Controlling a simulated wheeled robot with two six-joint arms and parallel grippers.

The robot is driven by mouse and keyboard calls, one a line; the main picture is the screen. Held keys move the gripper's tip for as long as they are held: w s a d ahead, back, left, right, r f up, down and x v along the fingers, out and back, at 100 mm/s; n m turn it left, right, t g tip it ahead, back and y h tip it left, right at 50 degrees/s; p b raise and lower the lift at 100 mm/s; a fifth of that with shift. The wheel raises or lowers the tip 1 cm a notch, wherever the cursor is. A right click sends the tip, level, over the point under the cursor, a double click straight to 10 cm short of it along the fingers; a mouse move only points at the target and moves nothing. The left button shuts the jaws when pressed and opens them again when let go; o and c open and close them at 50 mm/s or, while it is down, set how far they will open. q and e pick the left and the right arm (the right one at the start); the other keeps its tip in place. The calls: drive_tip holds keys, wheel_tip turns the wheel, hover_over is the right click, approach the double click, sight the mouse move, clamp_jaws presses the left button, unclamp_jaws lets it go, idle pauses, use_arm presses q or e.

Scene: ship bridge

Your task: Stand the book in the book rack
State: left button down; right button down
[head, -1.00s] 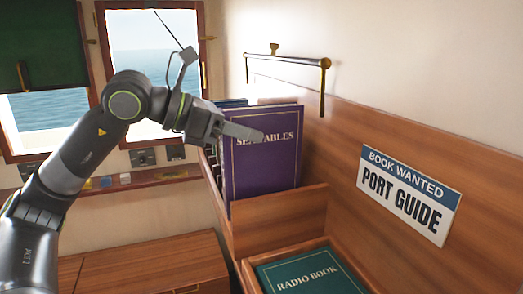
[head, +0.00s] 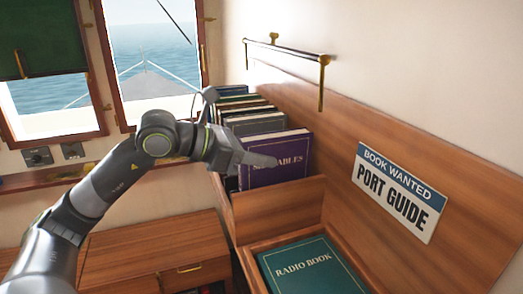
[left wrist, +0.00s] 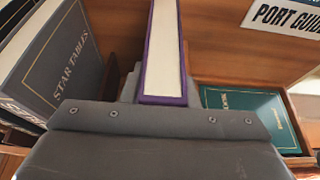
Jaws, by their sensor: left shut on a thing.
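The purple book (head: 290,172), its title partly covered, is upright at the near end of the wooden book rack (head: 283,203). Its lower edge is hidden behind the rack's front board. My left gripper (head: 262,159) is shut on this book, with a finger across its cover. In the left wrist view the book (left wrist: 163,50) shows its pale page edge and purple covers, held at the gripper (left wrist: 160,100). I cannot tell whether it touches the rack floor. My right gripper is not in view.
Several books stand behind in the rack, including a grey Star Tables (left wrist: 62,62), with a gap beside the purple book. A green Radio Book (head: 312,268) lies in a nearer compartment. A Port Guide sign (head: 400,192) and brass rail (head: 290,50) are on the right wall.

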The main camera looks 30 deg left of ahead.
use_arm(q)
drive_tip(key=shift+w+d+f, duration=0.15)
drive_tip(key=shift+w+d, duration=0.05)
drive_tip(key=shift+w, duration=0.05)
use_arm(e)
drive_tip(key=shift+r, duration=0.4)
use_arm(q)
drive_tip(key=shift+f, duration=0.1)
drive_tip(key=c, duration=1.1)
unclamp_jaws()
drive_tip(key=shift+s, duration=0.1)
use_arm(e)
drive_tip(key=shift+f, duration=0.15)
